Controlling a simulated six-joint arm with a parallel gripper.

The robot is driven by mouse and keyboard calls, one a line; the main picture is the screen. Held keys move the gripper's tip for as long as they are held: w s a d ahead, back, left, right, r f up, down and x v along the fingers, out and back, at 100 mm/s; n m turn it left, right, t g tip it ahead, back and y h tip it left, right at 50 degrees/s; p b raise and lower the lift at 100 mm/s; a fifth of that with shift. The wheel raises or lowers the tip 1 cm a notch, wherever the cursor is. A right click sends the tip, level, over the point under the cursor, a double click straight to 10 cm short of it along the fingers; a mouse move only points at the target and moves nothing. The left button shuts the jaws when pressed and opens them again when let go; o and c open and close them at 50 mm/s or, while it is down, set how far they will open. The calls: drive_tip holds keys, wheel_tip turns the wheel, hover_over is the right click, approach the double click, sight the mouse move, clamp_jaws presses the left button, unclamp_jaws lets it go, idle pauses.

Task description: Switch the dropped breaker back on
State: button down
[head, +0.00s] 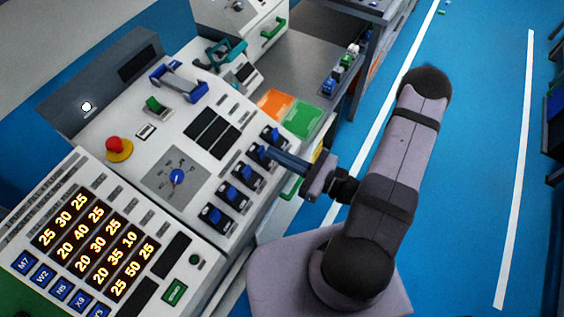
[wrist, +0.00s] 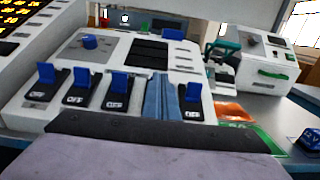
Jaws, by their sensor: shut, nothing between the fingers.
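A row of black breakers with blue levers runs along the front edge of the white sloped console (head: 160,112). In the head view the breakers show at the upper end (head: 275,137) and lower down (head: 231,194). In the wrist view, levers stand left (wrist: 80,77) and right (wrist: 193,92) of my fingers, with OFF labels readable beneath. I cannot tell which breaker is dropped. My gripper (head: 262,152) is shut and empty, its fingertips (wrist: 166,80) over the row near its upper end. The fingers hide part of the row; contact with a lever is unclear.
A blue rotary knob (head: 177,177), a red button (head: 114,145) and a green switch (head: 155,105) sit farther up the console. Orange (head: 274,103) and green (head: 303,120) pads lie beyond the row. A lit number display (head: 95,240) is at lower left.

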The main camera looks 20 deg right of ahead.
drive_tip(key=s+d+r+p, duration=0.4)
drive_tip(key=r+p, duration=0.2)
drive_tip(key=r, duration=0.1)
drive_tip(key=shift+s+d+r+p, duration=0.25)
drive_tip(key=shift+s+d+p, duration=0.1)
drive_tip(key=shift+s, duration=0.05)
drive_tip(key=shift+a, duration=0.1)
